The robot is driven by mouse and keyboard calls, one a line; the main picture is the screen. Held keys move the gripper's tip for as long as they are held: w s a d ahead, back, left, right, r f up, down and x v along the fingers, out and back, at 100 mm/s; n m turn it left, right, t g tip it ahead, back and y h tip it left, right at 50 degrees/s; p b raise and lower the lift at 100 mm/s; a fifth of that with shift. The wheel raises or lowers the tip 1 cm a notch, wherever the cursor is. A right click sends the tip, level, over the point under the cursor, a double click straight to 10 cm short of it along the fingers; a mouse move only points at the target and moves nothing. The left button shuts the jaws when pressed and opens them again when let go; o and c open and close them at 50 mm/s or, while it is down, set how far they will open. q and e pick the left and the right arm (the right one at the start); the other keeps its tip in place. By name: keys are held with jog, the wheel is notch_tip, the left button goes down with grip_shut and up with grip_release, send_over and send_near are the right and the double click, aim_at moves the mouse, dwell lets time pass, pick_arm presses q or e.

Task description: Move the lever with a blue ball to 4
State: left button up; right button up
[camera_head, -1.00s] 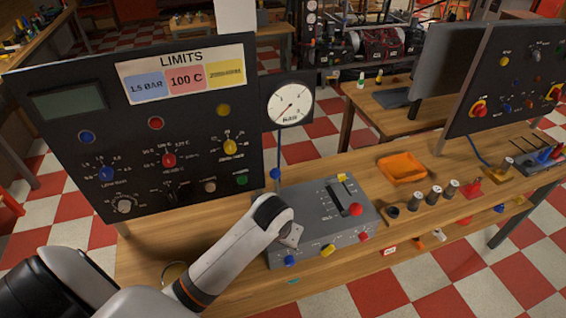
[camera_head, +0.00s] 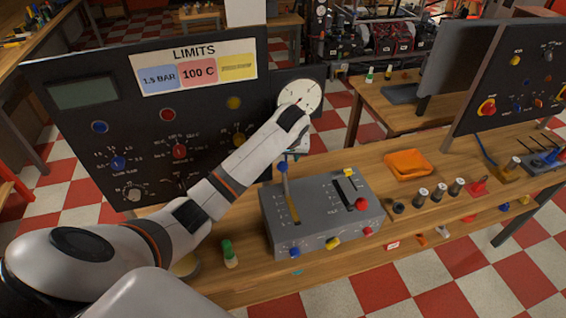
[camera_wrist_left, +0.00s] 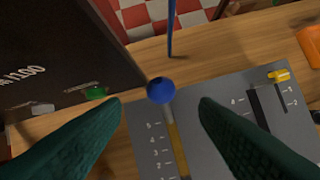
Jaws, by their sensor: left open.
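The lever with the blue ball (camera_head: 283,167) rises from the left slot of the grey control box (camera_head: 325,225). My left gripper (camera_head: 298,152) is above the far left of the box, close to the ball. In the left wrist view its dark green fingers (camera_wrist_left: 160,106) are spread wide, and the ball shows in the gap, just beyond the tips, apart from both. My right gripper is out of view.
A second lever with a red ball (camera_head: 361,204) stands at the box's right slot. A black panel (camera_head: 80,130) and a round gauge (camera_head: 299,95) are behind. A green-capped item (camera_head: 229,253) stands left of the box. An orange tray (camera_head: 408,164) is to the right.

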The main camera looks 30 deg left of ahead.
aim_at(283, 164)
pick_arm(q)
jog(key=x, duration=0.7)
jog(key=shift+p, duration=0.35)
